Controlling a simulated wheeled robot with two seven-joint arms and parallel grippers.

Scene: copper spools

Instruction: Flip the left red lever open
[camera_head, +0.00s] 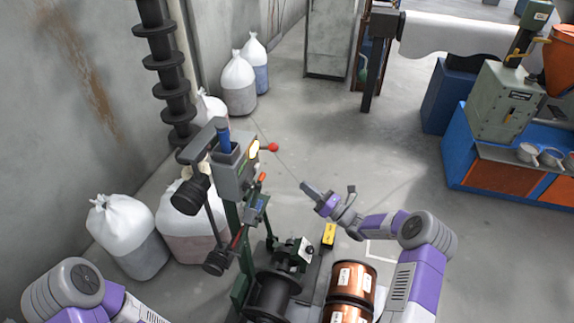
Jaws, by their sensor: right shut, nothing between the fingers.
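A green and grey machine (232,178) stands left of centre. A lever with a round red knob (272,147) sticks out to the right from its upper box. A smaller red part (262,177) shows just below it, and a thin red bar (237,238) lower down. I cannot tell which of these is the left red lever. My right gripper (305,187) is shut and empty, to the right of and below the red knob in the picture, apart from the machine. My left arm enters at the bottom left, but its gripper is out of view.
Copper spools (354,281) and a black spool (271,293) sit at the machine's foot. A yellow box (329,234) is near them. White-topped bags (124,229) stand by the left wall. A blue and orange bench (480,150) stands at the right. The floor between is clear.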

